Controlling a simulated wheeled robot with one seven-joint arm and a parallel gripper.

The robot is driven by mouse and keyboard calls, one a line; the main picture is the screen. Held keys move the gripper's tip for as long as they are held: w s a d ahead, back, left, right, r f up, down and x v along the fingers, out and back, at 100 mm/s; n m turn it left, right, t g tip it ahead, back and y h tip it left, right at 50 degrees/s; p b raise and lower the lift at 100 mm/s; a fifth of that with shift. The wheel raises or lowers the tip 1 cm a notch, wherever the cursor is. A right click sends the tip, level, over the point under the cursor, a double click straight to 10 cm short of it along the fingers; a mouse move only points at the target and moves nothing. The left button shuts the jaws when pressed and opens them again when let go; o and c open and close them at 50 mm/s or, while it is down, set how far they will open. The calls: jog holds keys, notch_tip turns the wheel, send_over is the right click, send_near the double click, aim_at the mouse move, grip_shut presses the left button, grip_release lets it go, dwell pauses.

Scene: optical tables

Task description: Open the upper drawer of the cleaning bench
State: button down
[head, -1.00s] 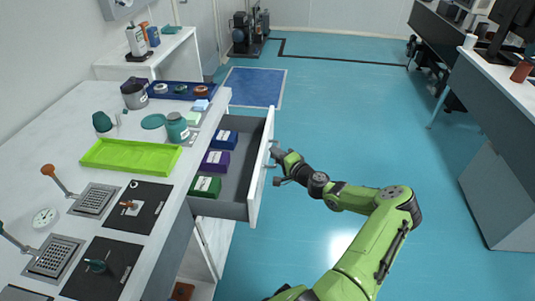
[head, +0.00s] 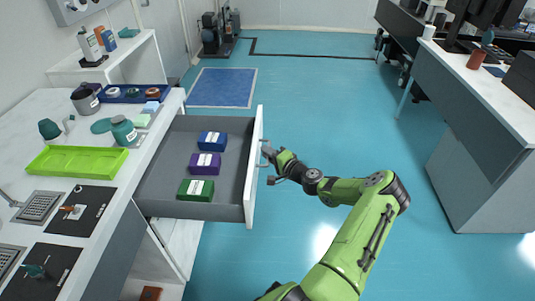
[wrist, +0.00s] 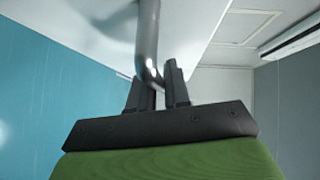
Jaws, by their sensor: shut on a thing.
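The upper drawer (head: 224,207) of the cleaning bench (head: 98,222) is pulled well out to the right, showing its grey inside. A blue box (head: 212,141), a purple box (head: 205,164) and a green box (head: 196,190) lie in it. My gripper (head: 267,164) is at the outer side of the white drawer front (head: 254,165). In the wrist view my gripper (wrist: 158,88) has its dark fingers shut on the metal bar handle (wrist: 147,45). The handle is mostly hidden by the fingers in the head view.
On the bench top are a lime green tray (head: 76,161), a teal jar (head: 124,130) and a dark blue tray (head: 133,93). Another bench (head: 479,90) stands at the right. The blue floor (head: 322,100) between is clear.

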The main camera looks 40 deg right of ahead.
jog(key=c, duration=1.2)
grip_release()
jog(key=s+p, duration=0.1)
jog(key=s, duration=0.4)
jog(key=s+r+p, duration=0.1)
jog(key=s, duration=0.4)
jog(key=s+a+r+p, duration=0.1)
jog(key=s, duration=0.4)
jog(key=shift+s, duration=0.3)
